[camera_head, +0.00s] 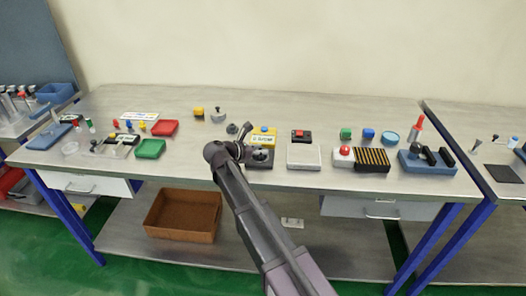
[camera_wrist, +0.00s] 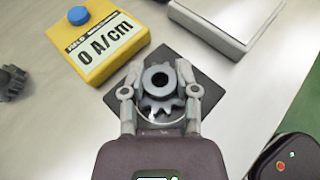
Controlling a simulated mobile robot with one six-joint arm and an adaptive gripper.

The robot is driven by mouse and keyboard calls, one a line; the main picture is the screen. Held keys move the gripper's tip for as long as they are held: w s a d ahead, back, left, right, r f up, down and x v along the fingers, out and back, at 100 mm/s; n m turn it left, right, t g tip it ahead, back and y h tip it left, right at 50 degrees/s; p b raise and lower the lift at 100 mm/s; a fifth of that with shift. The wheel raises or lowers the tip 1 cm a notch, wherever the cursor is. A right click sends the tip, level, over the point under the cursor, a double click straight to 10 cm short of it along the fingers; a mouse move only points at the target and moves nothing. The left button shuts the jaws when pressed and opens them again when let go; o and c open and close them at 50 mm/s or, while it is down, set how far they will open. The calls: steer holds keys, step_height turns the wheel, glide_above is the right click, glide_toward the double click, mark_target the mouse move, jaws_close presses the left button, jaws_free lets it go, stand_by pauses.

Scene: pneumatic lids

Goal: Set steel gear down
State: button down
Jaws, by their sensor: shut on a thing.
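My gripper (camera_wrist: 159,88) is shut on the steel gear (camera_wrist: 157,77), a grey toothed piece with a round central hole. The gear is over a dark square pad (camera_wrist: 205,82) in the wrist view. Whether it touches the pad is unclear. In the head view my gripper (camera_head: 248,152) is at the dark pad (camera_head: 254,165) near the front of the bench, and the gear is too small to make out clearly. A pale ring partly shows beneath the gear in the wrist view; the fingers hide some of it.
A yellow device (camera_wrist: 98,42) with a blue button stands beside the pad. A darker gear (camera_wrist: 12,82) lies beyond it. A pale box (camera_head: 303,157) is right of the pad. A red-button black box (camera_head: 301,136) stands behind that. Red (camera_head: 165,128) and green (camera_head: 150,149) trays are left.

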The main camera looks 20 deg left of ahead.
steer(key=shift+f, duration=0.1)
steer(key=shift+c, duration=1.8)
jaws_free()
steer(key=shift+s+a+r, duration=0.1)
steer(key=shift+s+r, duration=0.1)
steer(key=shift+r, duration=0.1)
steer(key=p+v, duration=0.4)
steer(key=v, duration=0.5)
steer(key=shift+s+a+r, duration=0.15)
steer(key=shift+s+r, duration=0.1)
steer(key=shift+p+v, duration=0.35)
steer(key=shift+v, duration=0.55)
steer(key=shift+f, duration=0.15)
